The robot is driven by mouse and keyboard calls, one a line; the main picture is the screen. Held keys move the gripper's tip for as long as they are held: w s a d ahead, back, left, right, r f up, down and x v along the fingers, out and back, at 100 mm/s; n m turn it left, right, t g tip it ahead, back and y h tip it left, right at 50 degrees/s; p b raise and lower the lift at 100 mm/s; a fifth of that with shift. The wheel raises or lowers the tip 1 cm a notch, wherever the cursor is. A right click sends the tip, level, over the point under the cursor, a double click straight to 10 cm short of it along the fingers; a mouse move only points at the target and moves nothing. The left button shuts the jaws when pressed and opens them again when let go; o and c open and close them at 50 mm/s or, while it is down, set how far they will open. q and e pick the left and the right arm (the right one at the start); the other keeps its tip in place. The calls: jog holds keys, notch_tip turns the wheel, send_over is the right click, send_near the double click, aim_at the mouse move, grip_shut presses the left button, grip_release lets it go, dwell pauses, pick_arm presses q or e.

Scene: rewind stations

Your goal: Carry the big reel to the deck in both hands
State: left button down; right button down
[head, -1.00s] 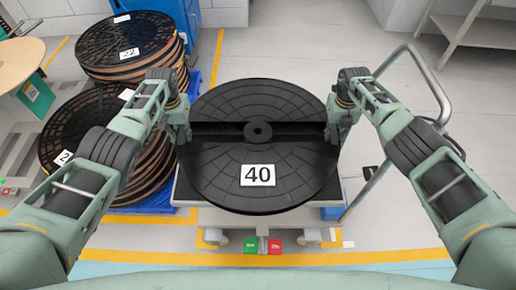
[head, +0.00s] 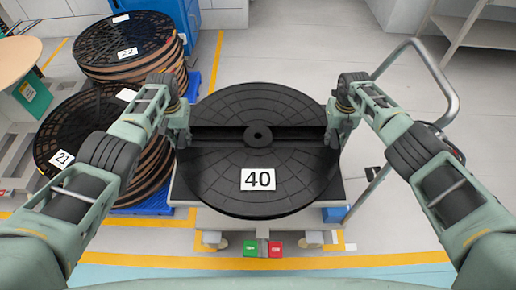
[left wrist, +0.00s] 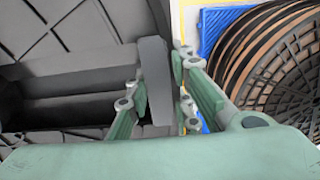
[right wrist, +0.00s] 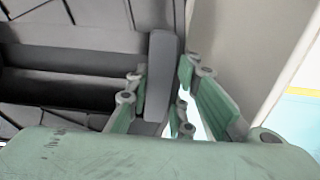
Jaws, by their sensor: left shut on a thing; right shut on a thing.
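The big black reel (head: 257,107), labelled 40, lies flat in the middle of the head view, over a cart (head: 215,218) with a dark top. A bar with a round hub crosses the reel. My left gripper (head: 181,140) is shut on the reel's left side; in the left wrist view its fingers (left wrist: 155,105) straddle a grey upright plate. My right gripper (head: 338,138) is shut on the right side; in the right wrist view its fingers (right wrist: 160,105) straddle a matching plate. Whether the reel touches the cart top is hard to tell. No deck can be made out for certain.
Stacked reels labelled 22 (head: 125,40) and 21 (head: 75,140) stand at left on blue pallets. The cart's grey handle (head: 446,85) rises at right. Green and red pedals (head: 262,248) sit at the cart's front. Clear floor lies behind the cart.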

pick_arm(q)
jog(key=shift+f+b, duration=0.45)
jog(key=shift+f, duration=0.15)
pick_arm(e)
jog(key=shift+f, duration=0.6)
pick_arm(q)
jog(key=c, duration=1.6)
grip_release()
pick_arm(e)
jog(key=c, duration=1.5)
grip_release()
jog(key=shift+c, duration=0.2)
pick_arm(q)
jog(key=shift+o, duration=0.2)
notch_tip(320, 180, up, 12)
pick_arm(e)
jog(key=shift+r, duration=0.1)
notch_tip(320, 180, up, 12)
